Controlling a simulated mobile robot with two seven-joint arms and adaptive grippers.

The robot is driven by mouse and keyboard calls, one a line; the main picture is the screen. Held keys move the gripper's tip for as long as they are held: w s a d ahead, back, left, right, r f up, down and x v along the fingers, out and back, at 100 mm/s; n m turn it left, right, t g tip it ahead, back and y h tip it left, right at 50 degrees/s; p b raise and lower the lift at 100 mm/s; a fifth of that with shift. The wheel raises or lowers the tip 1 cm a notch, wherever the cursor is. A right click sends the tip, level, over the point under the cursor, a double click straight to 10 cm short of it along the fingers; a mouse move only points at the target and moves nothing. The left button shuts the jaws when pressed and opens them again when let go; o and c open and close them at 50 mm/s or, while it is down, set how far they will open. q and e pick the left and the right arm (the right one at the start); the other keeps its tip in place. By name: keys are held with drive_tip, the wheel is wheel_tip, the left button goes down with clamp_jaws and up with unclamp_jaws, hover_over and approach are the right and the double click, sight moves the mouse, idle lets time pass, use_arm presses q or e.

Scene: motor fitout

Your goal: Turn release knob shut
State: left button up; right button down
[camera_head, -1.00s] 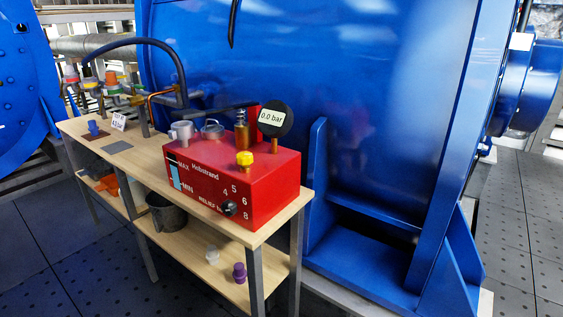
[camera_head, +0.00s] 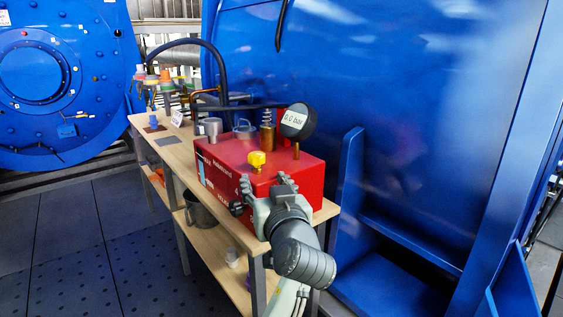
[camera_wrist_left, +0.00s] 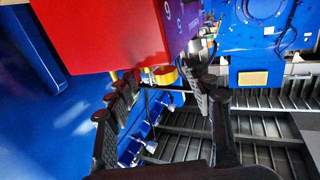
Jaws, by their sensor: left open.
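The red pump box (camera_head: 225,165) stands on a wooden bench. A yellow knob (camera_head: 257,159) stands on its top, and a black knob (camera_head: 237,208) sits low on its front face. My left gripper (camera_head: 268,184) is open at the front of the box, just below and in front of the yellow knob, and hides part of the front face. In the left wrist view, which looks upside down, the yellow knob (camera_wrist_left: 166,76) shows between the open fingers, beyond the tips. Contact is not visible. My right gripper is not in view.
A round gauge (camera_head: 296,122) reading 0.0 bar and a brass fitting (camera_head: 267,138) stand behind the yellow knob. The wooden bench (camera_head: 180,152) carries a hose and fittings at its far end. A large blue housing (camera_head: 400,120) rises behind. A bucket (camera_head: 200,214) is on the lower shelf.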

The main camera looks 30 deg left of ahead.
sight(258, 162)
use_arm(q)
drive_tip(key=shift+w+a+r+n+y, duration=0.1)
drive_tip(key=shift+r+n+y, duration=0.25)
drive_tip(key=shift+r, duration=0.55)
drive_tip(key=shift+w+a+r, duration=0.2)
drive_tip(key=shift+r, duration=0.05)
drive_tip(key=p+x, duration=0.1)
drive_tip(key=x, duration=0.5)
drive_tip(key=shift+w+a+f, duration=0.1)
drive_tip(key=shift+w+a, duration=0.15)
drive_tip(key=shift+a, duration=0.05)
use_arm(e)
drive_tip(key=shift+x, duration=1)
use_arm(q)
drive_tip(key=shift+c, duration=0.3)
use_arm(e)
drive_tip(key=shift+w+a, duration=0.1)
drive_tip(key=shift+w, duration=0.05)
use_arm(q)
drive_tip(key=c, duration=1.1)
drive_tip(key=shift+c, duration=0.2)
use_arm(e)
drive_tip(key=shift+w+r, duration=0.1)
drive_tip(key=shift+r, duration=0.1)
use_arm(q)
drive_tip(key=shift+t, duration=0.3)
